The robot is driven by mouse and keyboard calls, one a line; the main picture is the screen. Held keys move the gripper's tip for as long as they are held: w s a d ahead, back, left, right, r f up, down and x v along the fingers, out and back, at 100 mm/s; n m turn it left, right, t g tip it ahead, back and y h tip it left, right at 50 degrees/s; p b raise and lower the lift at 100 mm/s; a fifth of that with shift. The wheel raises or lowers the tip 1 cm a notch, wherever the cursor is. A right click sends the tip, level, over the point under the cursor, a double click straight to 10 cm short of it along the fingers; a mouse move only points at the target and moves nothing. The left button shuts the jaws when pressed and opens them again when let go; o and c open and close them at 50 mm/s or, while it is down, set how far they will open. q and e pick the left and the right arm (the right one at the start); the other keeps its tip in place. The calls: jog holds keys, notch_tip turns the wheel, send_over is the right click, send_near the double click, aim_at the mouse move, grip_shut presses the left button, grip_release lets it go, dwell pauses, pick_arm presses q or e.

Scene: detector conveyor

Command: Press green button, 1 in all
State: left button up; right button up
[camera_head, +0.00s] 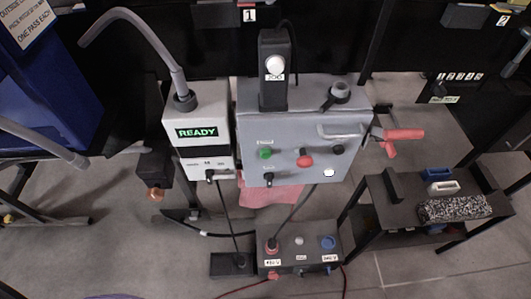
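The green button (265,153) is a small round button on the upper left of the front of a grey control box (285,168). The box stands in the middle of the head view. A small label sits just above the button, too small to read. A red button (305,160) is to its right, with a black knob (337,150) further right. A black switch (267,178) is below the green button. Nothing covers the green button. Neither of my grippers shows in this view.
A white box with a green READY display (198,132) stands left of the control box. A red-handled lever (402,135) sticks out at its right. A lower dark button box (300,257) stands in front. A black side table (375,188) is at the right.

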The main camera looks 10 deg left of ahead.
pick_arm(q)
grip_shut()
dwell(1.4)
